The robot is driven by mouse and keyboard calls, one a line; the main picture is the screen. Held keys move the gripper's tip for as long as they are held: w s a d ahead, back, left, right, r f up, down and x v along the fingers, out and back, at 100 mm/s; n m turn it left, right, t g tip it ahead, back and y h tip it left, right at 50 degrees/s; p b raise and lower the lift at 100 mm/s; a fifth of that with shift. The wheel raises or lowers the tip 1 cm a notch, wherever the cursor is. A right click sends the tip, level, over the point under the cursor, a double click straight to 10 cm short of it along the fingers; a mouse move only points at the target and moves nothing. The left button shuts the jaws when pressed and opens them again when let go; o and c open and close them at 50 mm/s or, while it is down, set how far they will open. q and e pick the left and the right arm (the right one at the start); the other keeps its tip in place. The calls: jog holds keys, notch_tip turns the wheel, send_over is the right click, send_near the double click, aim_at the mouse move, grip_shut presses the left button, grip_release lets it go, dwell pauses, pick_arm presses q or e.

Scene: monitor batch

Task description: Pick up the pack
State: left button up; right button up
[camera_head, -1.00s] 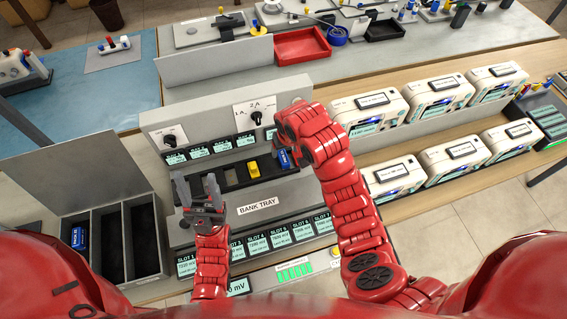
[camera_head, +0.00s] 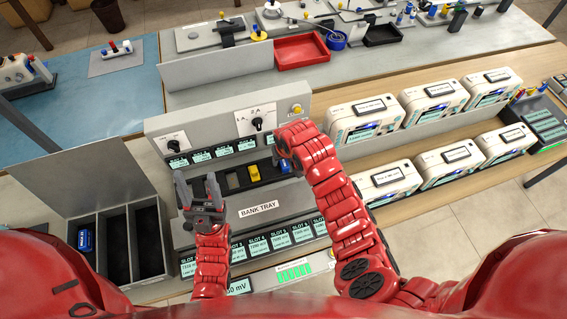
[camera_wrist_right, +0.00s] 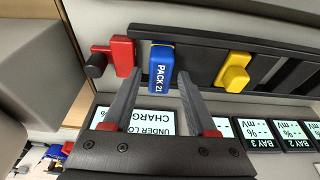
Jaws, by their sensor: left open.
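The blue pack labelled PACK 21 (camera_wrist_right: 161,70), with a yellow edge, sits upright in a slot of the dark bank tray (camera_head: 230,182). My right gripper (camera_wrist_right: 158,78) is open, with one finger on each side of the pack and a small gap visible beside it. In the head view, my right arm hides most of this gripper and part of the pack (camera_head: 284,164). My left gripper (camera_head: 197,184) is open and empty at the left end of the bank tray. Another blue pack (camera_head: 84,238) lies in the left compartment of the divided box.
A yellow piece (camera_wrist_right: 234,72) and a red-and-black piece (camera_wrist_right: 118,57) flank the pack. The divided box (camera_head: 118,245) has two empty compartments. Several white devices (camera_head: 376,120) stand to the right. A panel with knobs (camera_head: 225,125) rises behind the tray.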

grip_shut()
jog(key=shift+r, duration=0.1)
